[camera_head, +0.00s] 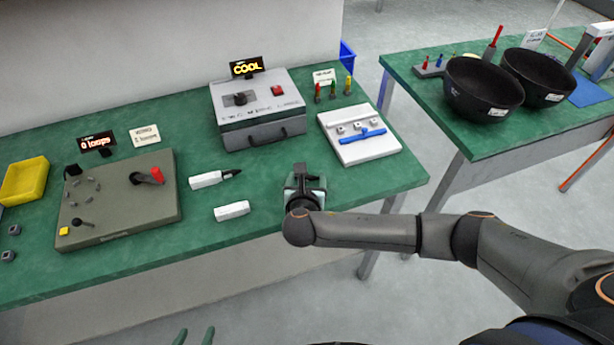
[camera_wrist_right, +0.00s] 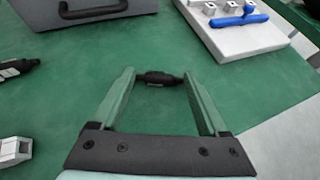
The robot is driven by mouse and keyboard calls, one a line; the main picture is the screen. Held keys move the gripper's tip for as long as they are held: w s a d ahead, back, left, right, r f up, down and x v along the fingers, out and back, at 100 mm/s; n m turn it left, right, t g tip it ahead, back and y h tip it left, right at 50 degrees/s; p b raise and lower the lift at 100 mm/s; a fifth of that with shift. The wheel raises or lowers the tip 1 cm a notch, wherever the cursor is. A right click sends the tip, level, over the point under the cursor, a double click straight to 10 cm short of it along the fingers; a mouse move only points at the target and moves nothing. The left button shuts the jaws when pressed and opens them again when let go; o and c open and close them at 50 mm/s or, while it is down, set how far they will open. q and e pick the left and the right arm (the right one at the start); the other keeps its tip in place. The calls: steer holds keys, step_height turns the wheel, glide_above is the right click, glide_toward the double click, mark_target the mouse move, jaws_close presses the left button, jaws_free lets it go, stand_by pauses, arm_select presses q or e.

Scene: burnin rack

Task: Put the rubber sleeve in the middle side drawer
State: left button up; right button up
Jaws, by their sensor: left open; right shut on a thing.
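A small black ribbed sleeve (camera_wrist_right: 160,78), which looks like the rubber sleeve, sits crosswise between the green fingertips of my right gripper (camera_wrist_right: 158,80) in the right wrist view. The fingers touch its two ends. I cannot tell how far it is above the green bench. In the head view my right gripper (camera_head: 303,182) is over the bench's front part, and the sleeve is hidden there. My left gripper (camera_head: 194,336) shows only its two green fingertips at the bottom edge, apart and empty. No side drawer can be made out in either view.
A grey box with a front handle (camera_head: 258,110) stands behind my right gripper. A white tray with a blue bar (camera_head: 360,146) is to its right. White-bodied tools (camera_head: 232,210) and a grey panel (camera_head: 120,205) lie left. Black bowls (camera_head: 483,88) stand on another table.

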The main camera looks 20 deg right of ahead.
steer(key=c, duration=0.8)
steer(key=shift+o, duration=0.2)
steer(key=shift+r, duration=0.15)
